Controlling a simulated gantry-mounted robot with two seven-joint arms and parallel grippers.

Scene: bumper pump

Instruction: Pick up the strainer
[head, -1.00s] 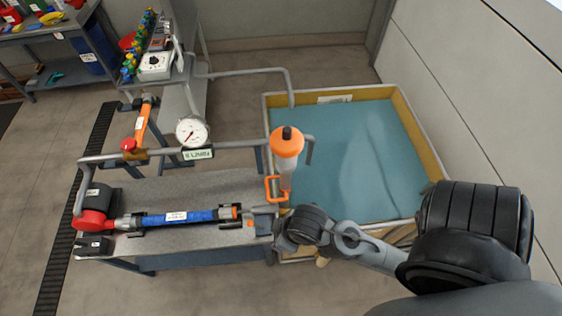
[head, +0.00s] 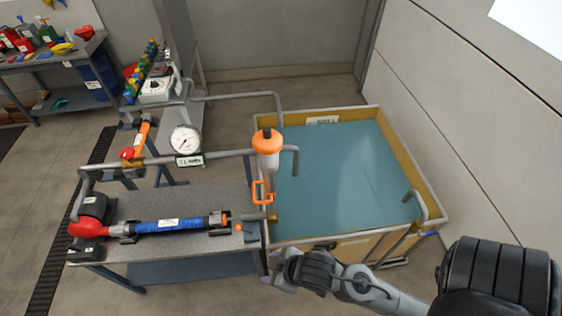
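An upright clear cylinder with an orange cap (head: 267,141) stands at the right end of the grey pipe, above the right end of the pump table; it may be the strainer, but I cannot tell for sure. An orange bracket or handle (head: 262,192) is just below it. My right gripper (head: 273,267) is in front of the table's right end, below and apart from the orange bracket. Its fingers are small and turned away, so I cannot tell whether it is open. My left gripper is not in view.
A blue-sleeved pump (head: 172,226) lies on the grey table (head: 160,200). A gauge (head: 185,140) sits on the pipe. A yellow-walled tank of blue water (head: 335,185) is at the right, with a grey bent pipe (head: 419,207) at its edge. A workbench (head: 50,55) stands back left.

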